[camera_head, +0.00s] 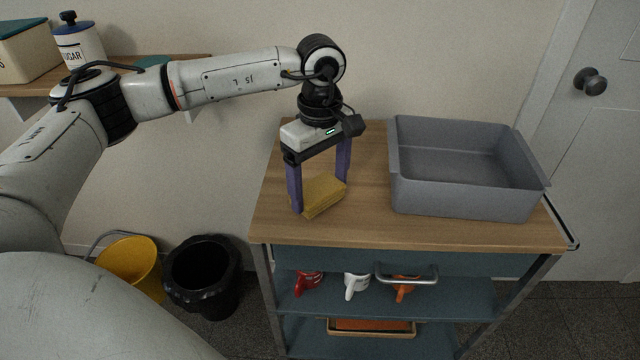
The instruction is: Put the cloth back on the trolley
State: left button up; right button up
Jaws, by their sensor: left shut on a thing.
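The yellow folded cloth (324,197) is at the left part of the wooden top of the trolley (365,226). My left gripper (322,196) points down over the trolley top, its two purple fingers on either side of the cloth, shut on it. The cloth is at or very close to the wooden surface; I cannot tell if it bears on it. My right gripper is not in view.
A grey open bin (463,205) stands empty on the trolley's right half. A yellow bucket (133,265) and a black waste bin (203,275) stand on the floor at left.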

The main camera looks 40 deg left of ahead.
aim_at(320, 190)
pick_arm(q)
jog(key=shift+f, duration=0.2)
jog(key=shift+f, duration=0.15)
jog(key=o, duration=0.9)
jog(key=shift+r, duration=0.2)
jog(key=shift+r, duration=0.2)
notch_tip(320, 190, up, 12)
jog(key=shift+f, duration=0.1)
